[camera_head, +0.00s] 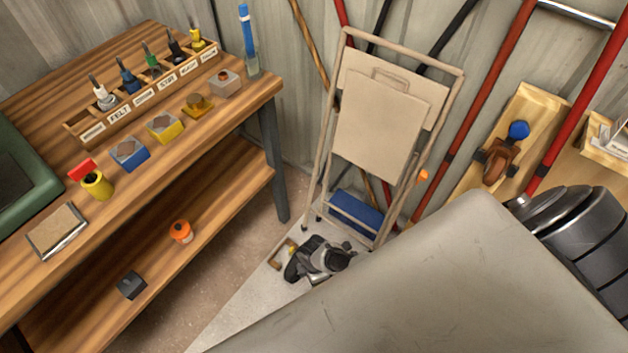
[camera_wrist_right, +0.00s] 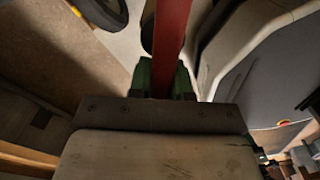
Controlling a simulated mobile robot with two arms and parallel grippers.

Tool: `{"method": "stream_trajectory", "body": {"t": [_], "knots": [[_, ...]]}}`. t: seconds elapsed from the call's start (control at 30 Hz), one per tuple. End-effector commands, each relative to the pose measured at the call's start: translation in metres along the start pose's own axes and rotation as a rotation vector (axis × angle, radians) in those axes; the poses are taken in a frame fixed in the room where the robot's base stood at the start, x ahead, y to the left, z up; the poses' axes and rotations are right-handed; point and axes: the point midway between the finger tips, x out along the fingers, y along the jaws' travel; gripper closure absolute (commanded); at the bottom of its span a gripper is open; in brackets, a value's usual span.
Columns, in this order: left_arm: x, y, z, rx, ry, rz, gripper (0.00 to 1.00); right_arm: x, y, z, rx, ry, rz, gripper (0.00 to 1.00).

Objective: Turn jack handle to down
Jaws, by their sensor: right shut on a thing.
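In the right wrist view, a red bar (camera_wrist_right: 173,40), which looks like the jack handle, runs from the top edge down to my right gripper (camera_wrist_right: 163,76). The green-tipped fingers are shut around it. The jack body cannot be made out. My right gripper does not clearly show in the head view. Red poles (camera_head: 472,100) and (camera_head: 588,85) stand at the right there; I cannot tell whether either is the handle. My left gripper is not in view.
A wooden workbench (camera_head: 208,127) with several markers and small blocks fills the left. Wooden wall boards (camera_head: 520,115) are at right.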

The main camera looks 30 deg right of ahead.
Motion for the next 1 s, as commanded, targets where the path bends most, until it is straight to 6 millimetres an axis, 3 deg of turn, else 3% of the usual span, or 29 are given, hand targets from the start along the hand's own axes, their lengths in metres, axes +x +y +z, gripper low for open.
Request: {"method": "stream_trajectory", "body": {"t": [0.77, 1.0], "knots": [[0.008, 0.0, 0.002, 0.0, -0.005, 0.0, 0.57, 0.001, -0.019, 0.008, -0.742, -0.001, 0.0, 1.0], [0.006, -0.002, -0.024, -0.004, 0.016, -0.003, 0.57, 0.002, -0.023, 0.013, -0.97, -0.001, -0.001, 1.0]]}}
